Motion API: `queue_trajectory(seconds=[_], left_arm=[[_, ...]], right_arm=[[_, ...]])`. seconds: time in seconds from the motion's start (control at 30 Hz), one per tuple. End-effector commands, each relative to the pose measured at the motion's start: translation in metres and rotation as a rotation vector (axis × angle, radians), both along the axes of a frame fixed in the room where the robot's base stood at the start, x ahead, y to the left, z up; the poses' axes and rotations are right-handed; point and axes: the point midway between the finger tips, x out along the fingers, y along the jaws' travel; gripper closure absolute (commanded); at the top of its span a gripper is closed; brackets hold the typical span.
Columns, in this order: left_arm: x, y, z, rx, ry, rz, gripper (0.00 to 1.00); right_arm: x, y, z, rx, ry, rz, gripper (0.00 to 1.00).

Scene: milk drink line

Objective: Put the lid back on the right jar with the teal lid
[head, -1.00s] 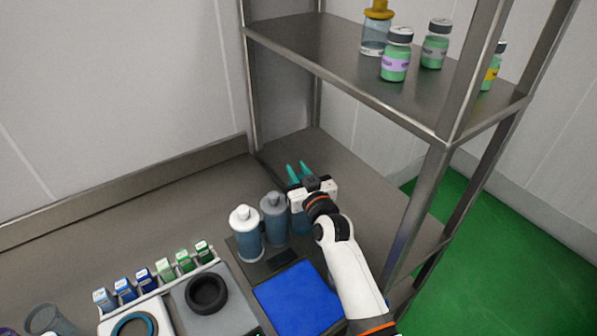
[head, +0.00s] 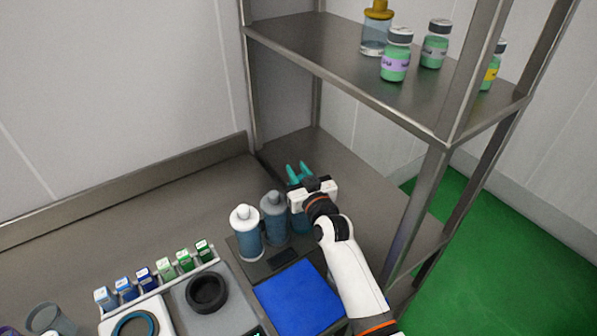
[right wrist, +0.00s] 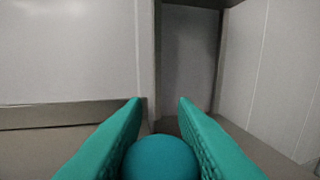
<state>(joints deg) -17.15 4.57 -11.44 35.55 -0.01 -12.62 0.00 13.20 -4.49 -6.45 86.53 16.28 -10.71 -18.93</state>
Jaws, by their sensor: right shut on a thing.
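My right gripper (head: 299,171) is at the far right end of the bottle row, its teal fingers pointing away from me. In the right wrist view its fingers (right wrist: 159,140) stand on either side of a round teal lid (right wrist: 160,160), and the gripper is shut on it. The right jar (head: 299,224), blue-grey, shows only partly below the gripper; the gripper hides its top. I cannot tell whether the lid touches the jar. My left gripper is not in view.
A white-topped bottle (head: 246,230) and a grey-topped bottle (head: 274,218) stand close left of the jar. A blue mat (head: 299,297) lies in front. A steel shelf post (head: 424,215) rises at the right. Bare counter lies behind the gripper.

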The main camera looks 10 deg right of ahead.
Motion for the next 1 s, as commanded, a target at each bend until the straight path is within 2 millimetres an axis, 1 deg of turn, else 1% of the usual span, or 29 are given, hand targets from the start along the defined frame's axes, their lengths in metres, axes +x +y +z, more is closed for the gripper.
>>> queue_trajectory(seconds=[0.23,0.27,0.3,0.4,0.57,0.6,0.67,0.7,0.73,1.0], left_arm=[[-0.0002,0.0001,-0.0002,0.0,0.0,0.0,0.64],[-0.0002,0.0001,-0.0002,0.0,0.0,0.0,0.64],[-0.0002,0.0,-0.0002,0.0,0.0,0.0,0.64],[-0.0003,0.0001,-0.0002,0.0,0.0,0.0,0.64],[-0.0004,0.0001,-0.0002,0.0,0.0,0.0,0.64],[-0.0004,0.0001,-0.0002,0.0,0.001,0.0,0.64],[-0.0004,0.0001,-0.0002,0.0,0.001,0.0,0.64],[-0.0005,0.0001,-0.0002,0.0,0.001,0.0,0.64],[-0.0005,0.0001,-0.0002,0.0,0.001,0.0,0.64],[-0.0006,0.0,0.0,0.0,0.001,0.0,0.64]], right_arm=[[0.0,-0.0001,-0.0001,0.0,0.0,0.0,1.0],[0.0,-0.0001,-0.0001,0.0,0.0,0.0,0.7],[0.0,-0.0001,-0.0001,0.0,0.0,0.0,0.64],[0.0,-0.0001,-0.0001,0.001,0.0,0.0,0.49],[0.0,-0.0002,-0.0001,0.001,0.0,0.0,0.49],[0.0,-0.0001,-0.0003,0.001,0.0,0.0,0.48],[0.0,-0.0001,-0.0003,0.001,0.0,0.0,0.38],[0.0,-0.0001,-0.0003,0.001,0.0,0.0,0.31],[0.0,-0.0001,-0.0003,0.001,0.0,0.0,0.28],[0.0,-0.0001,0.0002,0.001,0.0,0.0,0.28]])
